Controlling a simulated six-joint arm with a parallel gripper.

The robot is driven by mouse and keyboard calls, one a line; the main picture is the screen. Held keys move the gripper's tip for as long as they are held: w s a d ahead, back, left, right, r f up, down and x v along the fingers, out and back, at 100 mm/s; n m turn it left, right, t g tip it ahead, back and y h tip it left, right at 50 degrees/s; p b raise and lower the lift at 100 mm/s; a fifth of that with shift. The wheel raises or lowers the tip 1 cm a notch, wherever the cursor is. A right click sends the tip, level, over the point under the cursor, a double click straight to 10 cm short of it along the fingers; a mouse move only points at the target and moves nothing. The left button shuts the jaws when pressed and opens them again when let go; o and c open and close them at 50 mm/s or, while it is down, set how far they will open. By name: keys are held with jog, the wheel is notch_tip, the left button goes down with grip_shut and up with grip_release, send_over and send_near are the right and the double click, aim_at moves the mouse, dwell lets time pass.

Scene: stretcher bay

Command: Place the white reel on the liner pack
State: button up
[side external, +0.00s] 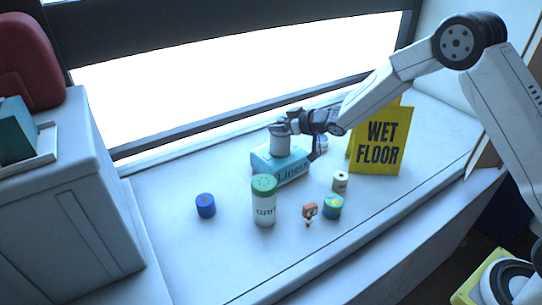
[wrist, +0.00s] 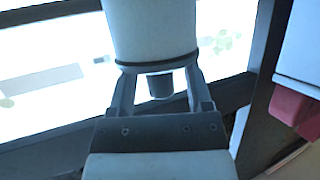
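The white reel (side external: 280,150) is a pale upright cylinder over the teal liner pack (side external: 294,172) in the side view. Its lower end appears at the pack's top; I cannot tell whether it touches. My gripper (side external: 281,129) is at the reel's upper end. In the wrist view the reel (wrist: 150,30) is large and white, with a dark band at its near end. The fingers of my gripper (wrist: 158,80) lie at either side of that end. The reel's far end is outside the wrist view, and the liner pack does not show there.
A green-lidded shaker (side external: 264,203), a blue cylinder (side external: 205,206), a small cream spool (side external: 340,182), an orange item (side external: 309,211) and a green-blue tin (side external: 333,208) stand in front. A yellow wet-floor sign (side external: 380,143) is right. The ledge's left part is clear.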

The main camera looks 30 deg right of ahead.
jog(key=shift+r, duration=0.15)
jog(key=shift+s+d+r, duration=0.15)
jog(key=shift+s+r, duration=0.05)
jog(key=shift+s, duration=0.05)
jog(key=v, duration=1.1)
jog(key=shift+s, duration=0.2)
jog(key=shift+s+r, duration=0.1)
dwell(0.6)
jog(key=s+f+m+g+h, duration=0.2)
jog(key=s+g, duration=0.3)
jog(key=s, duration=0.7)
jog(key=s+f+m+g+h, duration=0.2)
jog(key=s+g, duration=0.3)
jog(key=s, duration=0.7)
jog(key=shift+s+d+f+m+h, duration=0.2)
jog(key=shift+d+m+h, duration=0.15)
jog(key=shift+h, duration=0.35)
